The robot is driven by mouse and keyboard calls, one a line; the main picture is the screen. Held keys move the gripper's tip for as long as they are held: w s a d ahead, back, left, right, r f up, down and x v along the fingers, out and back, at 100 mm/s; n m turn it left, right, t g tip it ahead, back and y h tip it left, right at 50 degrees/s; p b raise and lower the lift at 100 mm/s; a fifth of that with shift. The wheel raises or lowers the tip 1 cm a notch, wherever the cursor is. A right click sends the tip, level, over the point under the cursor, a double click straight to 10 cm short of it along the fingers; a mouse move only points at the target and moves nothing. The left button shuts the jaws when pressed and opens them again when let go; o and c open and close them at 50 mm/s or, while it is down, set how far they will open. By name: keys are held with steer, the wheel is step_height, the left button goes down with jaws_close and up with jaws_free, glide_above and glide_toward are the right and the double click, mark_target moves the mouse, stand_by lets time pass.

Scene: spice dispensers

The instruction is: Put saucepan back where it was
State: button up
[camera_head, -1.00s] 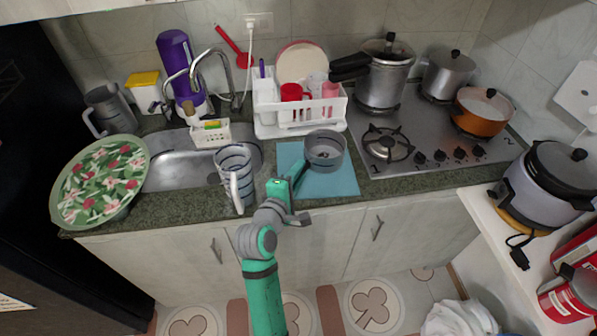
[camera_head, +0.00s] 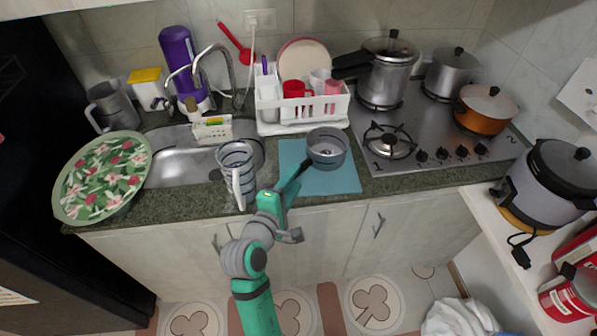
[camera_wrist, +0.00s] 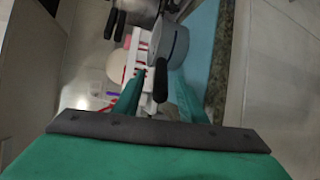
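The grey saucepan (camera_head: 327,149) stands upright on the blue mat (camera_head: 335,184) on the counter, its black handle pointing toward the front left. It also shows in the wrist view (camera_wrist: 174,46), with the black handle (camera_wrist: 160,82) pointing toward me. My gripper (camera_head: 285,188) is at the handle's near end, over the counter's front edge. In the wrist view my gripper's fingers (camera_wrist: 159,85) are apart, one on each side of the handle, with gaps visible. Contact with the handle cannot be made out.
The dish rack (camera_head: 300,126) is behind the mat. The gas stove (camera_head: 420,171) is to the right, with a free front-left burner (camera_head: 389,142). Pots stand at its back and right.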

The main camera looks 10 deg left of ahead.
steer(key=v, duration=0.6)
steer(key=s+d+f+m+y, duration=0.2)
steer(key=s+d+f, duration=0.1)
steer(key=s+f, duration=0.35)
steer(key=s+d+f+m+y, duration=0.2)
steer(key=s+d+f, duration=0.1)
steer(key=s+f, duration=0.4)
steer(key=s+d+m, duration=0.2)
steer(key=s+m, duration=0.4)
steer(key=s, duration=0.3)
steer(key=s+d+m, duration=0.3)
steer(key=s+m, duration=0.4)
steer(key=s, duration=0.2)
steer(key=shift+s+h, duration=0.35)
steer(key=shift+h, duration=0.05)
steer(key=shift+r, duration=0.1)
